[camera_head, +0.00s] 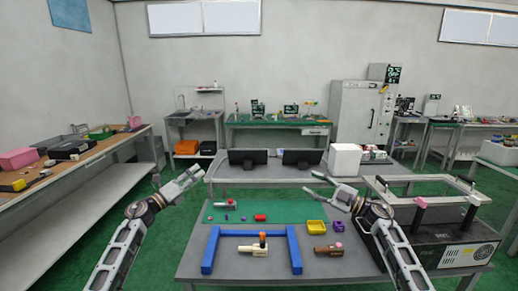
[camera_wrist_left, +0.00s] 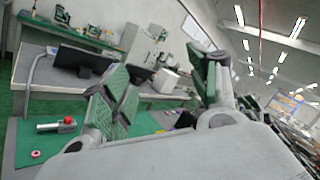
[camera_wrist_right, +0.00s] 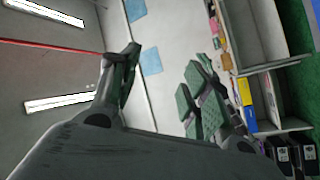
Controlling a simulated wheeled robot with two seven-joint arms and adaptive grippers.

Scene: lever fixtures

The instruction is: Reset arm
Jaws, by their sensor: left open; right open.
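My left gripper (camera_head: 176,180) is raised above the left edge of the table, open and empty. Its spread green-padded fingers show in the left wrist view (camera_wrist_left: 165,92). My right gripper (camera_head: 316,184) is raised over the table's right part, open and empty. Its parted fingers show in the right wrist view (camera_wrist_right: 160,85). Both grippers are apart from the lever fixtures. A cream lever fixture (camera_head: 254,250) with an orange top and a brown one (camera_head: 328,250) with a pink knob stand on the table. A grey fixture (camera_head: 226,204) with a red knob (camera_wrist_left: 68,120) is on the green mat.
A blue U-shaped frame (camera_head: 210,252) lies on the grey table (camera_head: 350,270). A yellow bin (camera_head: 317,228), a purple part (camera_head: 338,226) and a red block (camera_head: 260,217) lie nearby. A black machine (camera_head: 440,240) stands at right. The air around both grippers looks clear.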

